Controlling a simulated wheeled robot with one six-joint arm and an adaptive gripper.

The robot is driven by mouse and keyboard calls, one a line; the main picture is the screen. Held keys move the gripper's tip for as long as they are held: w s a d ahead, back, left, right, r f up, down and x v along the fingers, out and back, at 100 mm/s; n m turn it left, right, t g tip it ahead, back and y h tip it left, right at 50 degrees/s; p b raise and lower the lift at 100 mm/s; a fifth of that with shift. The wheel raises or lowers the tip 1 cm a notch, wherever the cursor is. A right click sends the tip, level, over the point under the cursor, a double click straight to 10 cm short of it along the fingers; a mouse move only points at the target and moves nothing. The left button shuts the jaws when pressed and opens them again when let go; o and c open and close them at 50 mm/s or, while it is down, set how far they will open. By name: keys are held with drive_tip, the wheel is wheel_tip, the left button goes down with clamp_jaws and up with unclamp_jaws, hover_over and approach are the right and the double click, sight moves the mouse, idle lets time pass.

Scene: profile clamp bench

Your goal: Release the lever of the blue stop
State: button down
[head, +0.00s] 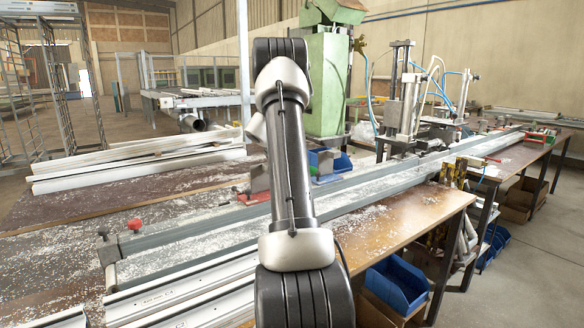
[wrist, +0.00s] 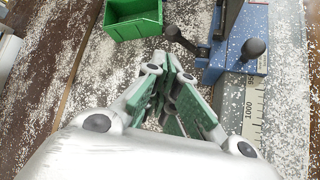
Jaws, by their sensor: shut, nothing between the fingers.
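The blue stop (wrist: 214,68) shows at the upper right of the wrist view, on the rail with the scale. One black knob (wrist: 173,33) on a short arm sticks out from its left side. A second black knob (wrist: 253,48) stands at its right, and a dark bar rises between them. I cannot tell which part is the lever or its exact position. My gripper (wrist: 168,65) is shut and empty, with its tips just below the left knob in the picture and apparently apart from it. In the head view my arm hides the gripper.
A green bin (wrist: 133,24) lies left of the stop. A scale strip (wrist: 251,112) marked 1000 runs below it. White chips litter the bench.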

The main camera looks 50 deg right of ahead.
drive_tip(key=v, duration=0.6)
drive_tip(key=shift+a+r, duration=0.25)
